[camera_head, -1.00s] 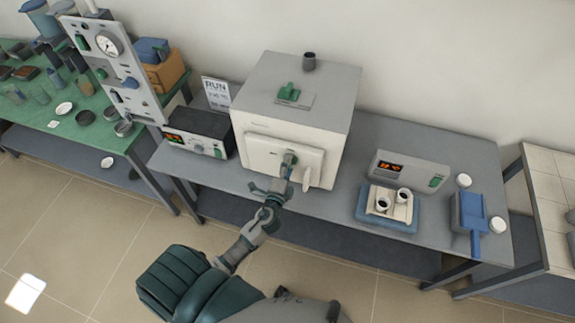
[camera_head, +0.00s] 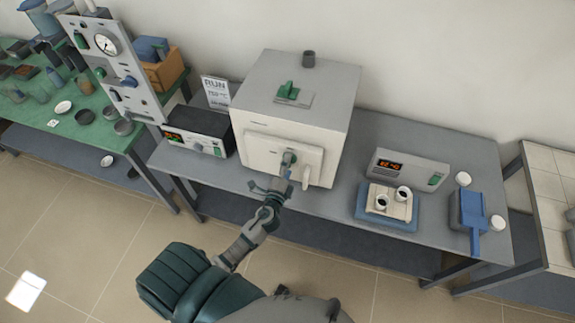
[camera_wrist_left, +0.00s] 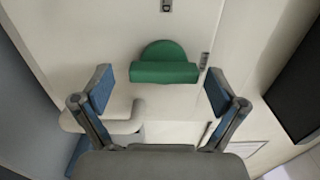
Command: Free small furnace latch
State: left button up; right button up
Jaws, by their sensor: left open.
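The small furnace (camera_head: 284,120) is a white box on the grey bench, and its front door (camera_head: 262,150) looks closed. My left gripper (camera_head: 290,162) is at the door front and hides part of it. In the left wrist view a green rounded latch (camera_wrist_left: 166,64) sits on the white front, ahead of and between the open fingers (camera_wrist_left: 160,92). The fingers appear apart from it, one on each side. A pale handle (camera_wrist_left: 100,120) shows behind the left finger; in the head view a pale door handle (camera_head: 307,178) hangs right of the gripper. My right gripper is out of view.
A dark control box (camera_head: 198,133) stands left of the furnace. A second controller (camera_head: 408,170), a blue tray (camera_head: 372,216) with cups and a blue scoop (camera_head: 470,210) lie to the right. A green handle (camera_head: 288,90) is on the furnace top.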

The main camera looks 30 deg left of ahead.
pick_arm(q)
jog(key=v, duration=1.2)
jog(key=s+d+f+n+g+h, duration=0.1)
jog(key=s+f+n+g, duration=0.15)
jog(key=f, duration=0.95)
jog(key=s+d+f+n+g+h, duration=0.1)
jog(key=s+f+g, duration=0.2)
jog(key=f, duration=0.8)
jog(key=s+d+f+n+g+h, duration=0.1)
jog(key=s+f+n+g, duration=0.15)
jog(key=f, duration=0.95)
jog(key=s+f+n+g, duration=0.2)
jog(key=s+f, duration=0.4)
jog(key=s, duration=0.3)
jog(key=s+f+n+g, duration=0.2)
jog(key=s+f, duration=0.3)
jog(key=s, duration=0.3)
jog(key=s+f+n+g+h, duration=0.1)
jog(key=s+f+n+g, duration=0.2)
jog(key=s+f, duration=0.3)
jog(key=s+g, duration=0.1)
jog(key=s, duration=0.2)
jog(key=shift+s+f+g, duration=0.3)
jog(key=shift+s+f, duration=0.05)
jog(key=shift+d, duration=0.1)
